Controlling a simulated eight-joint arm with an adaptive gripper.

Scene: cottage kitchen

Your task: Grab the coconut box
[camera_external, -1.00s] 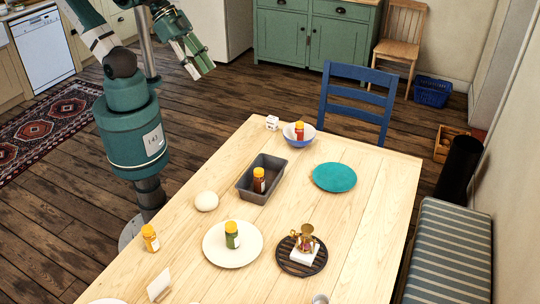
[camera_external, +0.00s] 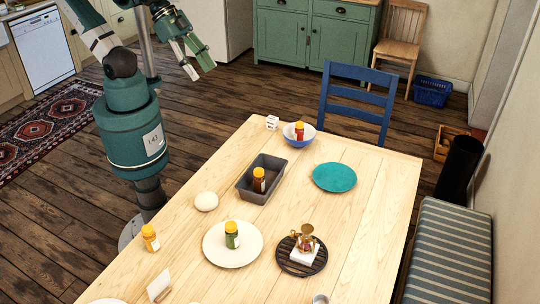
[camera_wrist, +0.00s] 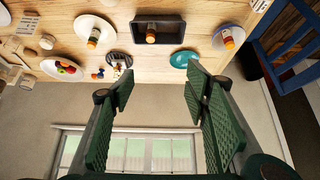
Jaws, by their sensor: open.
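A small white box with dark marks (camera_external: 272,122) stands at the table's far left corner, beside the bowl. Another white box (camera_external: 303,256) lies on the black round rack under a brass object. I cannot read a label on either, so I cannot tell which is the coconut box. My gripper (camera_external: 202,73) is raised beyond the table's far left side, away from both boxes. In the wrist view my gripper (camera_wrist: 158,76) has its fingers wide apart with nothing between them.
The wooden table (camera_external: 345,270) holds a grey loaf pan (camera_external: 245,190) with a jar, a blue-white bowl (camera_external: 289,138), a teal plate (camera_external: 334,177), a white plate (camera_external: 215,248) with a jar, and a round white object (camera_external: 206,201). A blue chair (camera_external: 356,94) stands at the far end.

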